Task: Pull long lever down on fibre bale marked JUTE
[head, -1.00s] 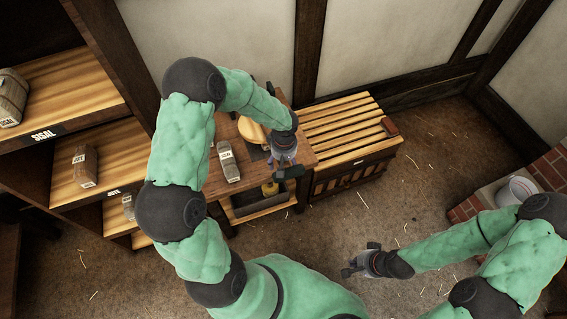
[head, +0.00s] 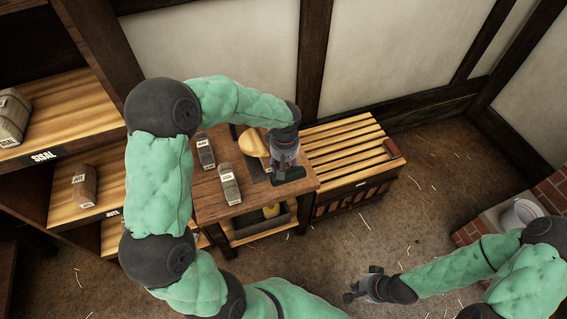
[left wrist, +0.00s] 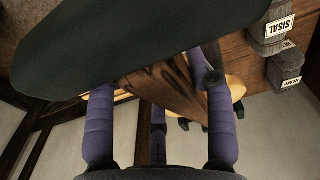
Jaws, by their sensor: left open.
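My left gripper (head: 287,166) is over the right part of the wooden table, fingers pointing down. No long lever can be clearly made out. A bale that looks marked JUTE (head: 83,187) lies on the left shelf, far from both grippers. My right gripper (head: 364,287) hangs low over the floor; its jaws are unclear.
On the table (head: 240,207) are a SISAL bale (head: 229,184), a HEMP bale (head: 205,151) and a rounded yellow wooden piece (head: 252,143). A slatted bench (head: 350,145) adjoins it on the right. A tray (head: 262,224) sits below. A bucket (head: 521,212) stands far right.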

